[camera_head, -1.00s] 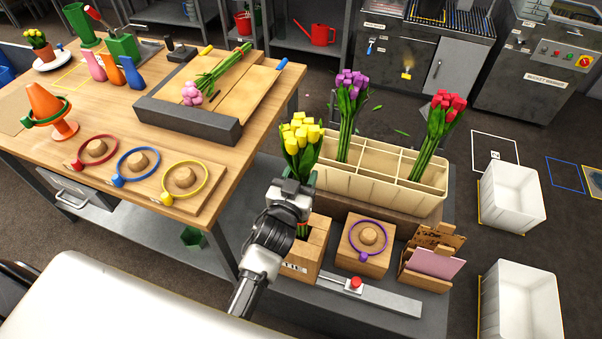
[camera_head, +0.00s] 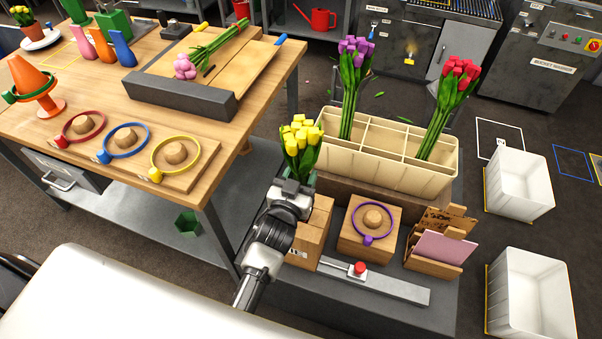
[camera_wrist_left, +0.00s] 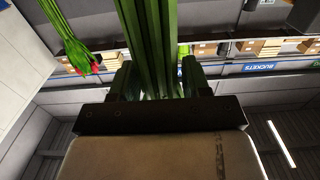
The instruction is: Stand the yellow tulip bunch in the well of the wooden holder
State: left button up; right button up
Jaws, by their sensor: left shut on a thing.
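The yellow tulip bunch (camera_head: 301,138) stands roughly upright in the head view, its blooms above my left gripper (camera_head: 292,188). My left gripper is shut on its green stems, which also show between the fingers in the left wrist view (camera_wrist_left: 155,45). The wooden holder (camera_head: 318,222), a light box with a label, stands just right of and partly behind my left wrist. My gripper and wrist hide the lower stems and the well, so I cannot tell whether the stem ends are in it. My right gripper is not in view.
A cream divided crate (camera_head: 385,165) with purple (camera_head: 353,75) and red tulips (camera_head: 452,95) stands behind the holder. A wooden block with a purple ring (camera_head: 372,222) and a card rack (camera_head: 440,248) are to the right. The workbench (camera_head: 225,160) is at left.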

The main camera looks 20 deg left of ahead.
pick_arm(q)
jog(key=shift+f+b, duration=1.65)
jog(key=shift+f, duration=0.95)
jog(key=shift+f+b, duration=0.45)
jog(key=shift+f, duration=0.05)
jog(key=o, duration=1.6)
